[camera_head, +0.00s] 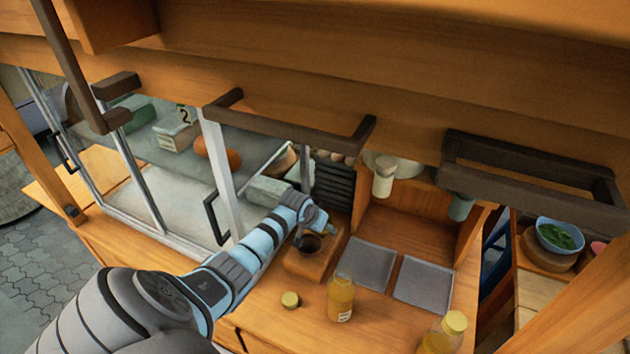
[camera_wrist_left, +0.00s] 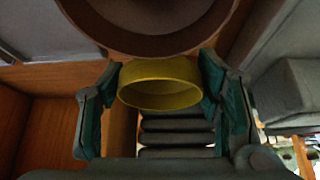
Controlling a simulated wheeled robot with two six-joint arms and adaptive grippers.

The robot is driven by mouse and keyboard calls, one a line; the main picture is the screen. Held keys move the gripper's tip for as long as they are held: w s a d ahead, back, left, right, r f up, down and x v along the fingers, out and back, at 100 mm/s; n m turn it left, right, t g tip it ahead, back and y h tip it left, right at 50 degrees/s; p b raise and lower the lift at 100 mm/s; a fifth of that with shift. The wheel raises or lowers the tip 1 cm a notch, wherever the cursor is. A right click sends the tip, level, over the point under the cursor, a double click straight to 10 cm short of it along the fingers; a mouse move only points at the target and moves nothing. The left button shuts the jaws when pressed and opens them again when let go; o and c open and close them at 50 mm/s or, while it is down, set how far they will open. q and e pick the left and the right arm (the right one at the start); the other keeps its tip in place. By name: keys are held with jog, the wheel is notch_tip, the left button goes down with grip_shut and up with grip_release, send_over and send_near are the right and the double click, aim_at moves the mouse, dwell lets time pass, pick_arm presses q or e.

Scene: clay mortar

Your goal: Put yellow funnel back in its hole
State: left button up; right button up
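The yellow funnel (camera_wrist_left: 160,85) shows in the left wrist view as a wide yellow ring between the two teal-padded fingers of my left gripper (camera_wrist_left: 158,90). Both pads appear to touch its sides. A dark brown round rim (camera_wrist_left: 150,40) is just beyond the funnel; I cannot tell whether the funnel touches it. In the head view my left gripper (camera_head: 318,218) is over the wooden block (camera_head: 325,262) with a dark round hole (camera_head: 309,243). The funnel cannot be made out there. My right gripper is not in view.
A yellow bottle (camera_head: 341,298) and a small yellow cap (camera_head: 290,299) stand in front of the block. Another capped bottle (camera_head: 445,332) is at the lower right. Grey mats (camera_head: 371,263) lie right of the block. A glass case (camera_head: 170,190) is to the left.

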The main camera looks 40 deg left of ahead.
pick_arm(q)
jog(key=o, duration=0.4)
jog(key=v, duration=1.2)
